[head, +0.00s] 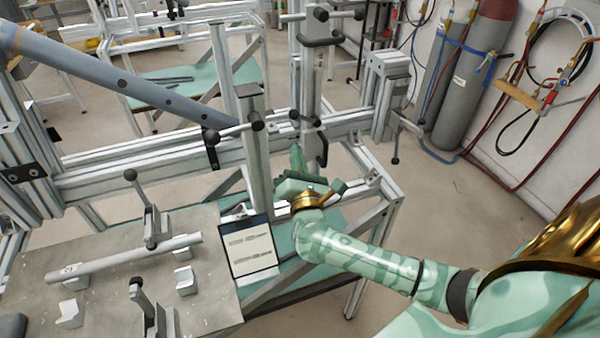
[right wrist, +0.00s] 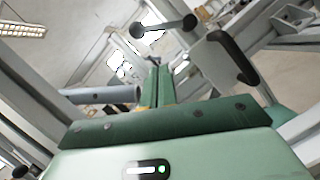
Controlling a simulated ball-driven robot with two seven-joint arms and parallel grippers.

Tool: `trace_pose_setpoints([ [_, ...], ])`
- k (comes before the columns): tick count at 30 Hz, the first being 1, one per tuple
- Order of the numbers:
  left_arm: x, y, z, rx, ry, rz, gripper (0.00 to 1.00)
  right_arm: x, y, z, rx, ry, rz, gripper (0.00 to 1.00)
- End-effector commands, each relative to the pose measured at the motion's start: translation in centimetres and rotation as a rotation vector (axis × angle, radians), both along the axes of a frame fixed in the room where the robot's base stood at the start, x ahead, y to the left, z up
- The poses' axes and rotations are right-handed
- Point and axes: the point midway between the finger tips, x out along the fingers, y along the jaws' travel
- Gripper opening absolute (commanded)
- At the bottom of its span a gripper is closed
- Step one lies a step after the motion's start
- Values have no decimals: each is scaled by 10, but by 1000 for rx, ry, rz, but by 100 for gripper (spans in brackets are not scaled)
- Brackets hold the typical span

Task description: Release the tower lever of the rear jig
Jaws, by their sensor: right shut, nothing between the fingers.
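The jig (head: 150,160) is a frame of aluminium profiles with two upright towers, a nearer one (head: 257,165) and a farther one (head: 311,75). Levers with black knobs sit on them: a T-shaped lever (head: 232,132) on the nearer tower, others near the top (head: 320,14) and middle (head: 308,121) of the farther one. I cannot tell which is the tower lever. My right gripper (head: 297,158) is shut and empty beside the towers. In the right wrist view its fingers (right wrist: 158,85) point toward a double-knobbed lever (right wrist: 165,27), apart from it. A black handle (right wrist: 232,58) is to the right.
A blue-grey tube (head: 110,80) slants in from the upper left. A bench (head: 210,300) at lower left carries clamps and a pipe (head: 125,258). A framed sheet (head: 250,247) stands beside my right forearm. Gas cylinders (head: 475,80) stand right; the floor between is clear.

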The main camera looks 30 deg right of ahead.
Motion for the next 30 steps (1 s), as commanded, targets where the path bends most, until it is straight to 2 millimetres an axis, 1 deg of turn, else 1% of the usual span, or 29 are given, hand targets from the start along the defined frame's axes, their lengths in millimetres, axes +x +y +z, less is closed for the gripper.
trace_pose_setpoints([
  [1, 0, 0, 1, 0, 0, 0, 36, 9, -4, 4, -3, -3, -2, 0],
  [3, 1, 0, 3, 0, -2, 0, 36, 18, -10, 11, -3, -2, -1, 0],
  [6, 2, 0, 9, 1, -4, 1, 36, 21, -19, 24, -3, -3, -1, 0],
  [10, 2, 0, 12, 0, -6, 1, 36, 25, -26, 32, -1, 0, -1, 0],
  [15, 1, 0, 12, 0, -5, 1, 36, 27, -29, 36, -1, 0, 0, 0],
  [30, 1, -1, 11, -1, -4, 1, 36, 27, -29, 36, 28, -7, 0, 0],
])
